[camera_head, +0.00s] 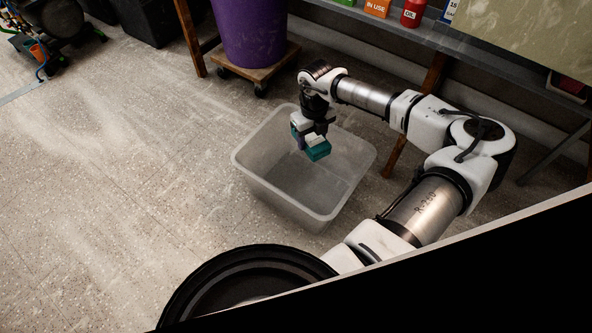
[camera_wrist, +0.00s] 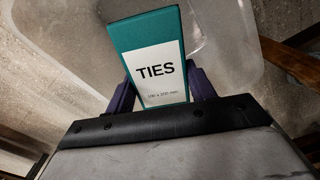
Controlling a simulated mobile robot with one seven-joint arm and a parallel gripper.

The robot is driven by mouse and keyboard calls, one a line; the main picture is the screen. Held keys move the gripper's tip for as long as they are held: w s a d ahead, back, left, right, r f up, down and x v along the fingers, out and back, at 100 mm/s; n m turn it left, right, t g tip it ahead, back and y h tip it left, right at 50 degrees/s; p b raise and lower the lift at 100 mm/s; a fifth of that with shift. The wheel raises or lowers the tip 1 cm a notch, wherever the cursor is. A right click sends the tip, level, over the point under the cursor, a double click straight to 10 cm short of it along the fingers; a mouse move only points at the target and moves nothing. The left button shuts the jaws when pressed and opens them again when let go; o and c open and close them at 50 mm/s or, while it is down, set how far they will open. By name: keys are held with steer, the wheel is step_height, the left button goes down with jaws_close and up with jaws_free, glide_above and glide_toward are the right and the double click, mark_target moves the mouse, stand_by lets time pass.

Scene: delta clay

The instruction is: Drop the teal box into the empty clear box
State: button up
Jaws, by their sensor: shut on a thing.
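The teal box (camera_head: 318,151) is held in my gripper (camera_head: 310,143) above the clear box (camera_head: 262,186), near its back rim. In the wrist view the teal box (camera_wrist: 152,38) shows a white label reading "TIES", and the purple fingers of my gripper (camera_wrist: 160,88) are shut on its two sides. The clear box is a translucent open tub on the floor, and no object shows inside it. Its wall and floor also show behind the teal box in the wrist view (camera_wrist: 215,30). Part of its inside is hidden by my gripper and the teal box.
A purple bin (camera_head: 255,32) stands on a wheeled wooden dolly (camera_head: 257,70) behind the clear box. A bench (camera_head: 440,40) with wooden legs runs along the back right, with a red bottle (camera_head: 412,14) on it. The floor at left is open.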

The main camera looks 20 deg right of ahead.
step_height(320, 180, down, 5)
steer(key=b, duration=0.3)
steer(key=shift+f+b, duration=0.15)
steer(key=shift+b, duration=0.15)
steer(key=o, duration=1.1)
step_height(320, 180, up, 14)
steer(key=p, duration=0.5)
